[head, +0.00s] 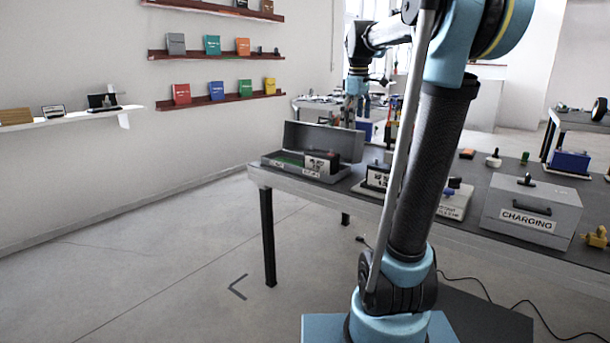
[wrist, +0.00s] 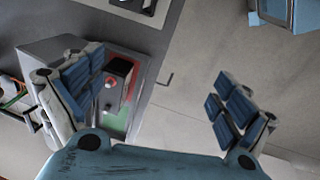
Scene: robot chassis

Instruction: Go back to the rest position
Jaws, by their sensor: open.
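My gripper (head: 350,108) hangs at the end of my raised arm, above and to the right of the open grey case in the head view. In the wrist view my gripper (wrist: 158,95) has its two blue-padded fingers spread wide, with nothing between them. The open grey case (head: 290,170) stands at the left end of the table, lid up. A black block with a white label (head: 321,162) is in it. In the wrist view the case (wrist: 118,125) shows green and red inside, partly hidden by the left finger.
The dark table (head: 500,225) carries a grey CHARGING box (head: 530,212) and several small items. Shelves with coloured books (head: 215,90) line the left wall. The floor (head: 150,260) at left is clear. A cable (head: 480,283) lies on the floor at right.

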